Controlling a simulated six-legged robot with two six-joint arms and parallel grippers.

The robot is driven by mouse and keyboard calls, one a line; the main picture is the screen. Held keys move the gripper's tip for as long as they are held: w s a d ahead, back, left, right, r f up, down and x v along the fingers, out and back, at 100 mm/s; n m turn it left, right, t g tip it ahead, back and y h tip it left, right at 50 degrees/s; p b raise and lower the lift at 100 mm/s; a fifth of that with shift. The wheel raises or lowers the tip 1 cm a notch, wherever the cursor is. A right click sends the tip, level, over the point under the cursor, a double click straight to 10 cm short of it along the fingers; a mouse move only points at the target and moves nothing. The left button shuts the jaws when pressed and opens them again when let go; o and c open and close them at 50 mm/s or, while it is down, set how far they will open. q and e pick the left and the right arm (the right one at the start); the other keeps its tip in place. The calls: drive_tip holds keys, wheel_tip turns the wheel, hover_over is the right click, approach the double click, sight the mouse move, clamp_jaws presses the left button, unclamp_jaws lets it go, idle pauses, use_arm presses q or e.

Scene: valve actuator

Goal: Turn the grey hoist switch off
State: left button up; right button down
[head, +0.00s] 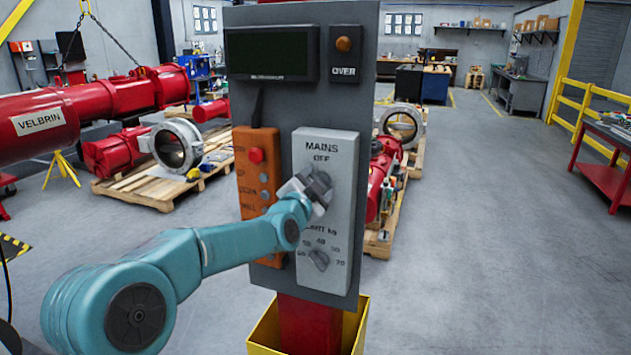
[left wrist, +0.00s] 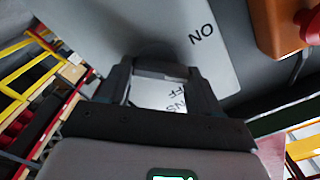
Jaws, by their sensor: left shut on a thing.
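The light grey switch box (head: 342,215) is on the dark upright panel, with MAINS and OFF printed at its top. My left gripper (head: 318,186) is at the grey switch just below the word OFF and covers most of it. In the left wrist view, my left gripper (left wrist: 162,88) has its two fingers on either side of the grey switch (left wrist: 160,66) and is shut on it. The word ON shows beside it there, and parts of MAINS and OFF show between the fingers. The exact angle of the switch is hard to tell. My right gripper is not in view.
A second knob (head: 319,260) with kg numbers is lower on the box. An orange control box (head: 256,170) with a red button is close on the left. A dark display (head: 268,53) and an OVER lamp (head: 343,44) are above. Open floor lies to the right.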

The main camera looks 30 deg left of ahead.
use_arm(q)
drive_tip(key=m+p, duration=0.1)
drive_tip(key=m, duration=0.3)
drive_tip(key=shift+d+m, duration=0.15)
drive_tip(key=shift+m, duration=0.15)
drive_tip(key=shift+f+m, duration=0.15)
drive_tip(key=shift+m, duration=1.45)
drive_tip(key=shift+m+p, duration=0.3)
drive_tip(key=o, duration=1.1)
drive_tip(key=shift+d, duration=0.1)
drive_tip(key=shift+c, duration=0.2)
